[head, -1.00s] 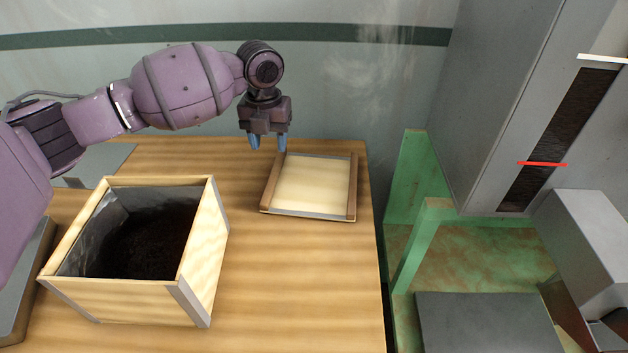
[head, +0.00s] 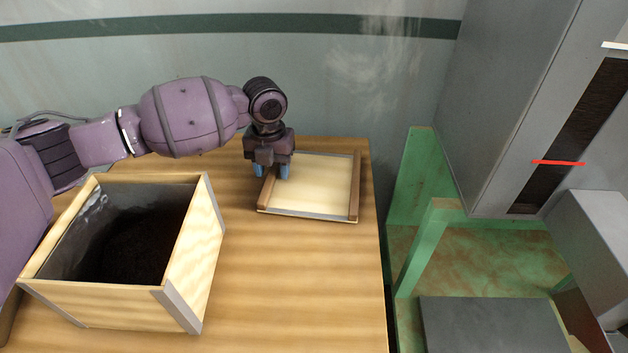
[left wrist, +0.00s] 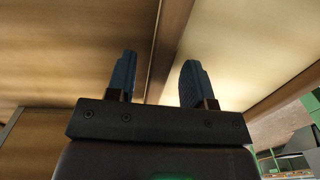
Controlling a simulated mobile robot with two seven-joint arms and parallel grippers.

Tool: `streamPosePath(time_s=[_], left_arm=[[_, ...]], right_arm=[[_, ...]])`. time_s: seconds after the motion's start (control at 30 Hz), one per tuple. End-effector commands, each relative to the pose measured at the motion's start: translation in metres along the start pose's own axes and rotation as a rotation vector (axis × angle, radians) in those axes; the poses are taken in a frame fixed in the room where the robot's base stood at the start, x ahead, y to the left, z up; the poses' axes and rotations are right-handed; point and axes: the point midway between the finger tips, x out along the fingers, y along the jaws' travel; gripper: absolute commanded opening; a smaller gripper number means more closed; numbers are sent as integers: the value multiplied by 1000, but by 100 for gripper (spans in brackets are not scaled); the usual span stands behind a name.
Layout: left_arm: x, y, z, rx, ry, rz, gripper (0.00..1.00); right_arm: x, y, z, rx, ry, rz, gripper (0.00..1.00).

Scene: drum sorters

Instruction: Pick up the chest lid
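The chest lid (head: 315,185) is a pale wooden panel lying flat on the table, with dark brown battens along its left and right sides and grey edging at the front. My left gripper (head: 272,170) points down over the lid's left batten. Its two blue fingers are apart, one on each side of that batten. In the left wrist view, the open fingers (left wrist: 157,80) have the brown batten (left wrist: 170,40) running between them; I cannot tell whether they touch it. My right gripper is not in view.
The open wooden chest (head: 195,262), dark inside, stands at the left of the table (head: 290,290). The table front between chest and right edge is clear. A green frame (head: 415,250) and grey machine (head: 510,100) stand to the right; a wall is behind.

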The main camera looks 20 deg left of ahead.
Motion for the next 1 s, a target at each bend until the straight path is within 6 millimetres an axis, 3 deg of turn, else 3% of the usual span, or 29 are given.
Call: streamPosePath(time_s=[0.03,0.3,0.73,0.87,1.0], left_arm=[[0,0,0,0,0,0,40],[0,0,0,0,1,0,0],[-8,0,0,0,-2,-1,0],[-28,0,1,0,-6,-3,0],[-61,0,1,0,-11,-3,0]], right_arm=[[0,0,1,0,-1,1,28],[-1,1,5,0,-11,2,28],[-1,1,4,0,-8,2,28],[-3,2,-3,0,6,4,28],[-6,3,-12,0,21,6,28]])
